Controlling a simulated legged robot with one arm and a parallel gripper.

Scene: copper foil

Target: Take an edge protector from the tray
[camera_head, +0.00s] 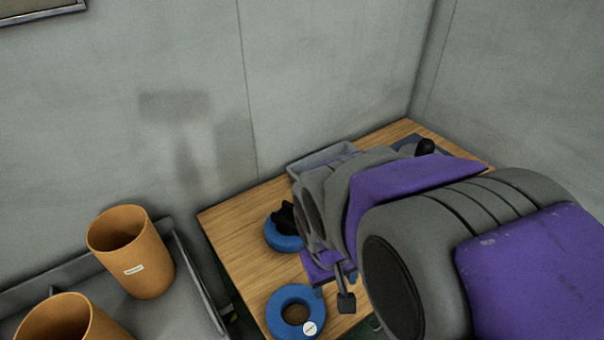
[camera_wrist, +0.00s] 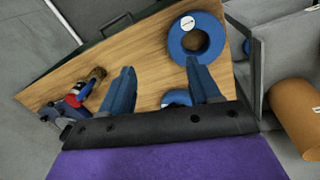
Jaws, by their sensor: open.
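My gripper (camera_wrist: 160,68) is open and empty, with its two blue fingers apart over the wooden table. In the wrist view a blue ring (camera_wrist: 178,34) with a white label lies flat beyond the right finger. A second blue ring (camera_wrist: 174,97) is partly hidden behind that finger. The head view shows both rings: one near the front (camera_head: 280,325), the other further back (camera_head: 283,243), partly covered by a dark part. I cannot tell whether these rings are edge protectors. A grey tray (camera_head: 318,160) stands at the table's back, mostly hidden by my arm; its contents do not show.
The wooden table (camera_head: 235,220) has bare wood at its left. Orange-brown cylinders (camera_head: 145,255) stand in a grey trough (camera_head: 190,290) to the left. Small red, blue and brown items (camera_wrist: 82,95) lie at the wrist view's left. Grey walls (camera_head: 330,70) close off the back.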

